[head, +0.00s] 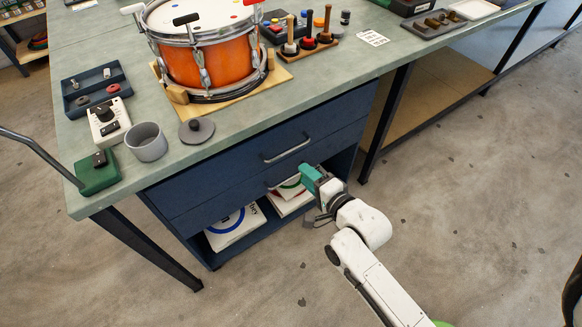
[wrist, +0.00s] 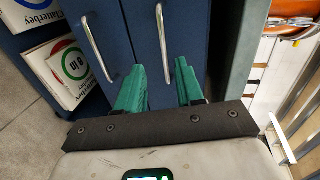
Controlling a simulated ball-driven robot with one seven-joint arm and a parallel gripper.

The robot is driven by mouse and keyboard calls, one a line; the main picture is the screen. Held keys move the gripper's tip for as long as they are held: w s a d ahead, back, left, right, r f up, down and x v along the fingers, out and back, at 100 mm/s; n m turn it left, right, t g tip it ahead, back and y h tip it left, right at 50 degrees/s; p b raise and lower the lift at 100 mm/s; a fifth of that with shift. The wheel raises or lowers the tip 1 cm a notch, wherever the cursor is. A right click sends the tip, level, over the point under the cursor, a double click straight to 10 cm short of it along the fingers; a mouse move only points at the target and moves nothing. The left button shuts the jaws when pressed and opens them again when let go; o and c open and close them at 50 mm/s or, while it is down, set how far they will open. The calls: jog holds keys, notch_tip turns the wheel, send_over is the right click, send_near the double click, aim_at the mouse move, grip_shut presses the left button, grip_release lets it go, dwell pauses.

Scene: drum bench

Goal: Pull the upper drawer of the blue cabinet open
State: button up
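The blue cabinet (head: 215,172) sits under the bench, its two drawer fronts flush and shut. The upper drawer's silver bar handle (head: 287,150) is in plain view in the head view. The lower handle (head: 283,181) is partly hidden by my gripper (head: 309,177). In the wrist view, turned sideways, the upper handle (wrist: 162,45) stands ahead of the gap between my green fingers (wrist: 159,68). The lower handle (wrist: 98,50) is left of them. My gripper is open and empty, in front of the cabinet; whether it touches anything cannot be told.
Below the drawers is an open shelf with white boxes (head: 234,228). The bench top (head: 235,128) overhangs the drawers and holds an orange drum (head: 207,65), a grey cup (head: 146,143) and a peg rack (head: 308,47). The floor (head: 440,200) in front is clear.

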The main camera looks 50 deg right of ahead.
jog(key=b+x, duration=0.1)
jog(key=x, duration=0.9)
jog(key=shift+w+d+r+m, duration=0.2)
jog(key=shift+w+d+m, duration=0.05)
jog(key=shift+w+m, duration=0.1)
jog(key=shift+c, duration=0.3)
grip_shut()
